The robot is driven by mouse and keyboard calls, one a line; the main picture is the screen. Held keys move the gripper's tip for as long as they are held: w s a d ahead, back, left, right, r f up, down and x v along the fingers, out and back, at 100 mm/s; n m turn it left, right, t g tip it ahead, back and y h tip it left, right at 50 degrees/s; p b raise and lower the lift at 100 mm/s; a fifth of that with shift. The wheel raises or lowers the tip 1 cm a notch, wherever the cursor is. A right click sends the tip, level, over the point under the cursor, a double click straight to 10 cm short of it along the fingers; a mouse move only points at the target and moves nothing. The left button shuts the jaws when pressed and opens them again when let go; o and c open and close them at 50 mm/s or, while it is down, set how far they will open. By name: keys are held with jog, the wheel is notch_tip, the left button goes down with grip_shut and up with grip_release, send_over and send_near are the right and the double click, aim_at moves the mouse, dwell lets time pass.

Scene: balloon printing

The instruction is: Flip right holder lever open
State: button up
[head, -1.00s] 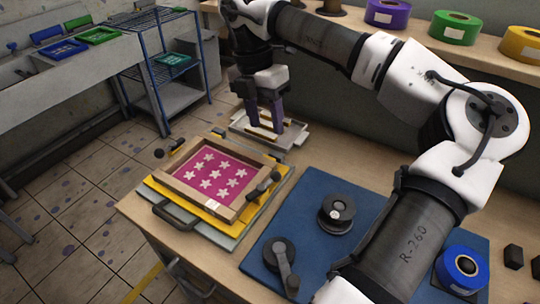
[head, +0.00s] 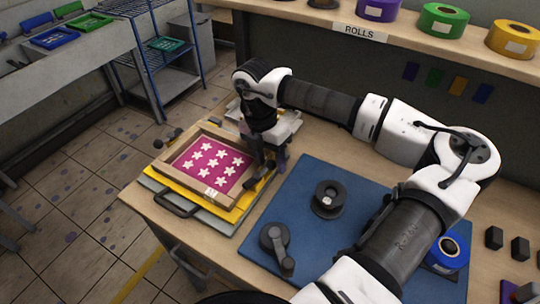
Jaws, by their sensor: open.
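The printing frame (head: 170,171) has a wooden rim around a magenta screen (head: 211,163) with white stars, lying on a yellow and grey base (head: 213,206). The right holder lever (head: 258,184) is a dark bar at the frame's right side, partly hidden by my gripper. My gripper (head: 268,165) points down over that right side, its fingertips close to the lever. It is open; whether it touches the lever cannot be told. The left holder lever (head: 166,138) stands out at the frame's back left corner.
A blue mat (head: 305,250) with a black spool (head: 328,198) and a dark cranked tool (head: 275,246) lies right of the frame. A shelf with coloured rolls (head: 440,20) runs along the back.

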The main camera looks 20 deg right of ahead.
jog(key=c, duration=1)
jog(key=shift+w+f+n+b, duration=0.1)
jog(key=shift+f+n+b, duration=0.2)
jog(key=shift+b, duration=0.5)
jog(key=shift+w+a+n+b, duration=0.2)
jog(key=shift+n+b, duration=0.4)
jog(key=shift+b, duration=0.65)
jog(key=shift+w+a+r+n+t+b, duration=0.15)
jog(key=shift+n+b, duration=0.35)
jog(key=shift+b, duration=0.1)
jog(key=shift+w+a+r+n+t+b, duration=0.1)
jog(key=shift+a+n+t+b, duration=0.05)
jog(key=shift+n+b, duration=0.4)
jog(key=o, duration=1)
